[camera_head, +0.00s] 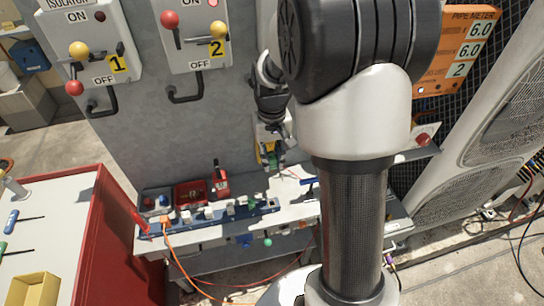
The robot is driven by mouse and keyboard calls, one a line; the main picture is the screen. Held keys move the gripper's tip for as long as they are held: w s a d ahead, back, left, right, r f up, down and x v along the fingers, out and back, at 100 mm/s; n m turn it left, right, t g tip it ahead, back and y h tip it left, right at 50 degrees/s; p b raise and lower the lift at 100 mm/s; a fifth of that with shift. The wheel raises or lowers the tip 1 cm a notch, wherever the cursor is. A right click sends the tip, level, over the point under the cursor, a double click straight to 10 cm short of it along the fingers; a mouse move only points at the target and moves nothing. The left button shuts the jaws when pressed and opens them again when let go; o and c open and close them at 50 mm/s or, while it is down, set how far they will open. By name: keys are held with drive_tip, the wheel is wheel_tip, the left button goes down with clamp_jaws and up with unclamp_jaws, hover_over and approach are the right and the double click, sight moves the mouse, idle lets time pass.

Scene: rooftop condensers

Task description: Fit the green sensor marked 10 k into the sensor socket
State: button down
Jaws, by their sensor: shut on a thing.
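My gripper (272,138) is at the middle of the view, partly hidden beside my arm, above a narrow shelf on the grey cabinet. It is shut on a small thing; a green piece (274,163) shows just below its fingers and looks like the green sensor. Its 10 k marking cannot be read at this size. Another small green part (252,203) sits on the blue rail on the shelf. I cannot make out which spot is the sensor socket; my arm hides part of the shelf.
Isolator switch 1 (90,45) and switch 2 (196,38) stick out of the cabinet. A red-sided cart (103,235) is at left, and an orange pipe meter (458,50) at right.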

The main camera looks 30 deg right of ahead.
sight(272, 157)
idle(0.5)
drive_tip(key=shift+r+p, duration=1.8)
drive_tip(key=shift+r, duration=0.25)
drive_tip(key=c, duration=2)
unclamp_jaws()
drive_tip(key=shift+f, duration=0.1)
clamp_jaws()
